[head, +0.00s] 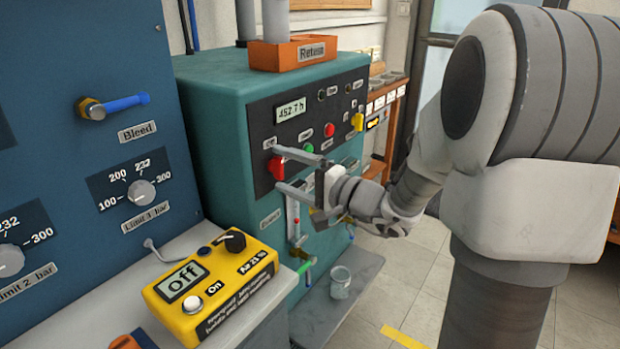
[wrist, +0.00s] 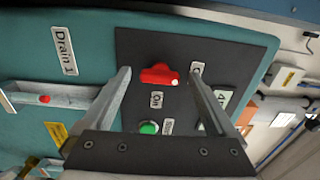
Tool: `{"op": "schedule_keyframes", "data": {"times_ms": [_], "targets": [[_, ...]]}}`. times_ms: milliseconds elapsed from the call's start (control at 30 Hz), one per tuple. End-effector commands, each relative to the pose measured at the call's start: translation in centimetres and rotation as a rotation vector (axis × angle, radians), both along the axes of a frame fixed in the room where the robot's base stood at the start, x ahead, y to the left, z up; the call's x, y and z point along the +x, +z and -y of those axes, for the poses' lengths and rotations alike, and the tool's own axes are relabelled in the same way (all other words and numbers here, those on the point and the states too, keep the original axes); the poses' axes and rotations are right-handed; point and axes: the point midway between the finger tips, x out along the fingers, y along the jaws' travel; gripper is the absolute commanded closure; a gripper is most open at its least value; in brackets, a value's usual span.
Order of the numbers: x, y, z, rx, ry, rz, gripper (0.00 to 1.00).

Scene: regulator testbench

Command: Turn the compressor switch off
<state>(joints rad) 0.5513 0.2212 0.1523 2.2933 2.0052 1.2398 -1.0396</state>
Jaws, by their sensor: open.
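The red switch (head: 276,166) is on the black panel of the teal compressor cabinet (head: 222,110). It also shows in the wrist view (wrist: 158,76) as a red handle lying crosswise. A pale mark at its right end faces a label partly hidden by a finger. An "On" label (wrist: 156,99) sits below it in that view. My gripper (head: 277,169) is open and points at the panel. Its two fingers lie on either side of the switch in both views. I cannot tell whether either finger touches it.
A green button (wrist: 149,127) is near the switch. The panel also bears a display (head: 291,109) and a red button (head: 329,130). A yellow box (head: 210,285) reading "Off" stands on the bench in front. A glass beaker (head: 341,282) stands on a low shelf below my gripper.

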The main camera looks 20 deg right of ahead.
Motion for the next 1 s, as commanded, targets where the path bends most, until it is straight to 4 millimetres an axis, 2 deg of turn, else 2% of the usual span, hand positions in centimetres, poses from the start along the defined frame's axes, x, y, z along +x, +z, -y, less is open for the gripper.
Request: {"op": "schedule_keyframes", "data": {"times_ms": [167,633,800,1000], "targets": [[-2.2,0.2,1.8,-0.001,-0.006,-0.001,0.07],[-11.2,0.2,8.3,0.0,-0.006,0.0,0.07],[-13.0,0.1,9.6,-0.001,-0.004,-0.001,0.07],[-13.8,0.0,10.0,0.0,-0.001,0.0,0.07]]}}
